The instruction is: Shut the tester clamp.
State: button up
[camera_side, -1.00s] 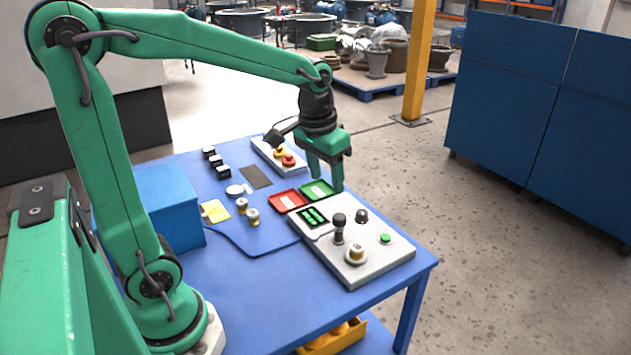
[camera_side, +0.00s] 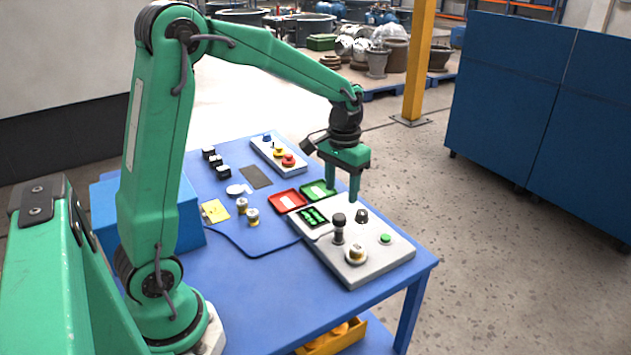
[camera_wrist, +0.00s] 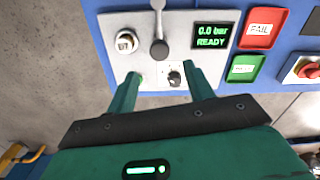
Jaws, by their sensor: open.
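The tester (camera_side: 375,262) is a light grey panel at the right front of the blue table. Its clamp lever (camera_side: 339,226) has a black knob and stands upright in the side view; it also shows in the wrist view (camera_wrist: 159,45). A brass and white valve (camera_side: 355,254) sits on the tester beside the lever, at upper left in the wrist view (camera_wrist: 126,42). The tester display (camera_wrist: 212,35) reads "0.0 bar READY". My gripper (camera_side: 342,190) is open and empty above the far edge of the tester. In the wrist view its fingers (camera_wrist: 163,88) flank a black knob (camera_wrist: 175,79).
A red FAIL tray (camera_side: 288,201) and a green tray (camera_side: 318,190) lie behind the tester. A button box (camera_side: 279,155) stands farther back. Two valves (camera_side: 247,212), a yellow note (camera_side: 215,211) and black blocks (camera_side: 216,162) lie left. A green button (camera_side: 386,238) is at the tester's right.

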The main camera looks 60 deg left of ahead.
aim_at(340, 216)
jog(key=shift+f, duration=3.6)
grip_shut()
